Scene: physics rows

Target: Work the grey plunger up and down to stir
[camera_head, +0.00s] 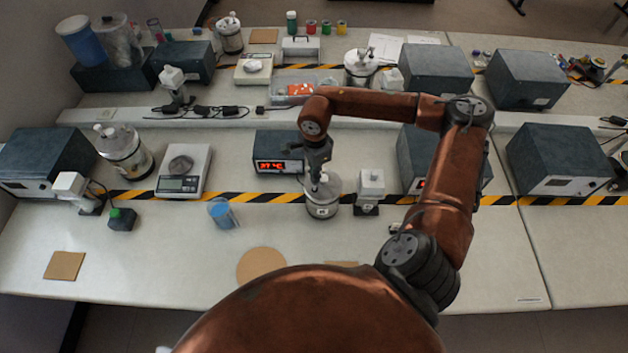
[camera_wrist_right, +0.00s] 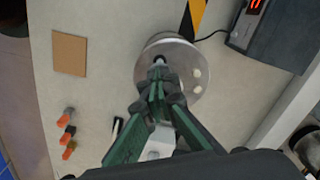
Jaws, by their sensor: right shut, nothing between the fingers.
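A round metal vessel (camera_head: 322,203) with a pale lid stands on the front bench near the yellow-black stripe. In the right wrist view its lid (camera_wrist_right: 190,58) fills the upper middle, with two small white knobs on its right side. My right gripper (camera_head: 317,180) is directly above the lid, pointing down. Its green fingers (camera_wrist_right: 158,72) are shut with nothing between them. A small round grey piece (camera_wrist_right: 159,59) shows at the fingertips, perhaps the plunger's top. The rest of the plunger is hidden, and I cannot tell whether the fingers touch it. My left gripper is not in view.
A heater box with a red display (camera_head: 278,152) stands behind left of the vessel. A small white-topped device (camera_head: 370,187) stands close on its right. A blue cup (camera_head: 222,213) and a scale (camera_head: 184,172) are further left. A round cork mat (camera_head: 261,266) lies in front.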

